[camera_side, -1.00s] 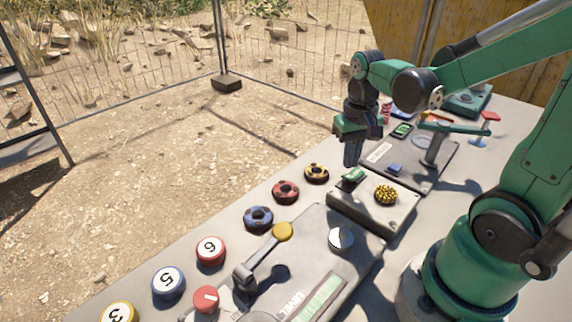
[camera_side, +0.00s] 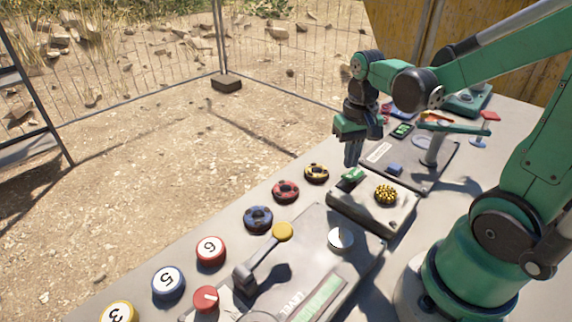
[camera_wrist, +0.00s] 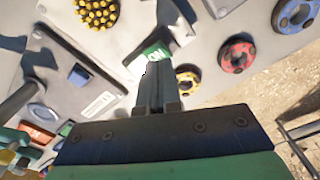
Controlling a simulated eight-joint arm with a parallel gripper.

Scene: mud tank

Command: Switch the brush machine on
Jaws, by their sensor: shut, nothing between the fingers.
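The brush machine (camera_side: 372,207) is a grey box with a round yellow brush (camera_side: 385,194) on top. A small switch with a green face (camera_side: 353,174) sits at its far left edge. In the wrist view, the brush (camera_wrist: 97,10) is at the upper left and the green switch face (camera_wrist: 156,53) lies just beyond my fingertips. My gripper (camera_side: 352,163) is shut and empty, pointing down right at the switch. Its fingers (camera_wrist: 155,80) hide part of the switch in the wrist view. I cannot tell whether they touch it.
Blue, red and yellow ring-shaped pieces (camera_side: 286,190) lie left of the machine. A lever panel (camera_side: 325,240) stands in front, with a yellow-knobbed lever. Another grey panel (camera_side: 440,165) with a green-barred post is behind. Numbered round buttons (camera_side: 210,250) line the near left edge.

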